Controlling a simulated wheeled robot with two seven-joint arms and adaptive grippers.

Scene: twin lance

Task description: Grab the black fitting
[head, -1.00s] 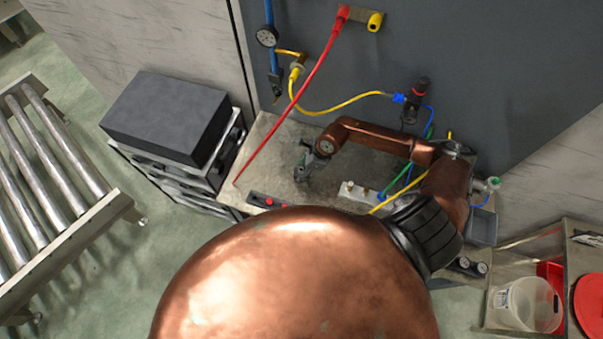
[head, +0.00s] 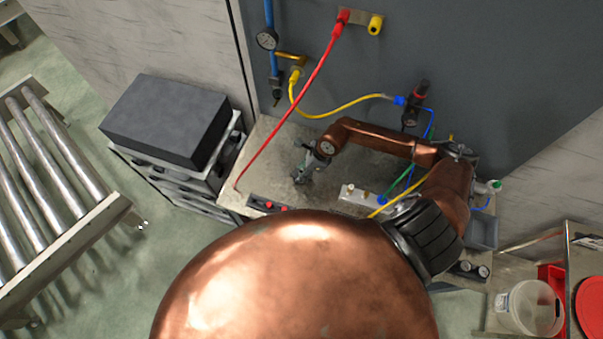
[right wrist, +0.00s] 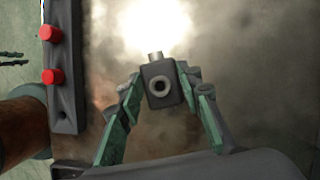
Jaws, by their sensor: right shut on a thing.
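In the right wrist view, the black fitting (right wrist: 162,84) is a small dark block with a round light-rimmed port on its face and a short metal stub on top. My right gripper (right wrist: 160,82) is shut on it, with the green-sided fingers on either side of the block. In the head view, my right gripper (head: 303,174) is over the left part of the worktop (head: 262,152). The fitting is too small to make out there. I cannot tell whether the fitting touches the worktop.
A dark bar with red buttons (right wrist: 53,76) lies left of the gripper. A taut red hose (head: 290,105) runs from the grey panel to the worktop's left edge. A pale manifold (head: 360,195) with hoses is to the right. A dark box (head: 165,118) stands left.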

